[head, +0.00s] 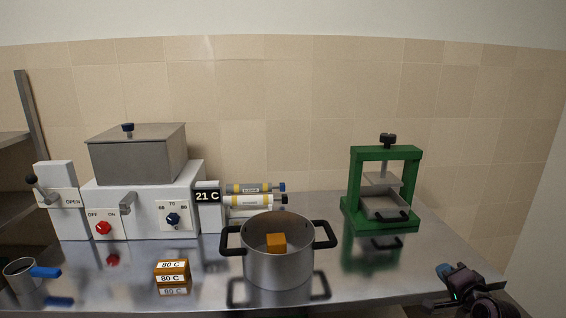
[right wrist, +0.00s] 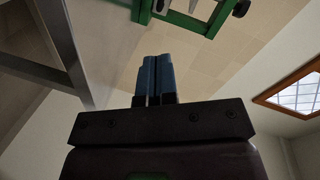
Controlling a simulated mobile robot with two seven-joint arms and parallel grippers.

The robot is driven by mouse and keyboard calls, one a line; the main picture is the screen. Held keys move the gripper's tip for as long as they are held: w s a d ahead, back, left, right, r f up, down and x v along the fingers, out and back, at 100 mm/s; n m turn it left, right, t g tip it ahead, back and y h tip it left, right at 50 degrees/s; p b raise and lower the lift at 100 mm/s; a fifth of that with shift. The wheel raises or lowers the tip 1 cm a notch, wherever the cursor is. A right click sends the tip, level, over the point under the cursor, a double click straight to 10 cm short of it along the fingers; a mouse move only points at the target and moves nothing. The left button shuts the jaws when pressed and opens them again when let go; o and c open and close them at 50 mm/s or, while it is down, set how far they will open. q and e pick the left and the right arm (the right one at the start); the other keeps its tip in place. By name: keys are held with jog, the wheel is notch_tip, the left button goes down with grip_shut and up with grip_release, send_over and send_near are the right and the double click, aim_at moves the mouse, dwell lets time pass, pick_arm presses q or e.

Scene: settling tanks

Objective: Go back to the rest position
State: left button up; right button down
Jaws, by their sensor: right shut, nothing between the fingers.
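My right gripper (head: 442,269) is at the lower right of the head view, by the table's front right corner, apart from the objects on the table. In the right wrist view its blue fingers (right wrist: 157,76) are together, with nothing between them. The wrist view looks past the fingers to the green press frame (right wrist: 190,18) and the wall. My left gripper is in neither view.
The steel table (head: 350,285) carries a pot (head: 279,268) with an orange block (head: 276,242) inside, a green press (head: 355,180), a heater unit (head: 145,212), an orange 80 C block (head: 172,268) and a blue-handled cup (head: 22,272). The table's right front is clear.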

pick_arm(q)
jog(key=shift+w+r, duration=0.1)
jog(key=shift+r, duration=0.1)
pick_arm(e)
jog(key=s+a+f+n+g, duration=0.1)
jog(key=s+a+f+n, duration=0.3)
jog(key=s, duration=0.6)
jog(key=s+a+f+n+g, duration=0.1)
jog(key=s+a+f+n, duration=0.3)
jog(key=s+f, duration=0.4)
jog(key=s+a+f+n+g+h, duration=0.1)
jog(key=s+a+f+n, duration=0.4)
jog(key=s, duration=0.9)
jog(key=shift+s+f+g, duration=0.2)
jog(key=shift+f+g, duration=0.3)
jog(key=shift+f, duration=0.15)
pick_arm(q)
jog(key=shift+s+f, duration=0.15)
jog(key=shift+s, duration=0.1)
pick_arm(e)
jog(key=shift+a, duration=0.1)
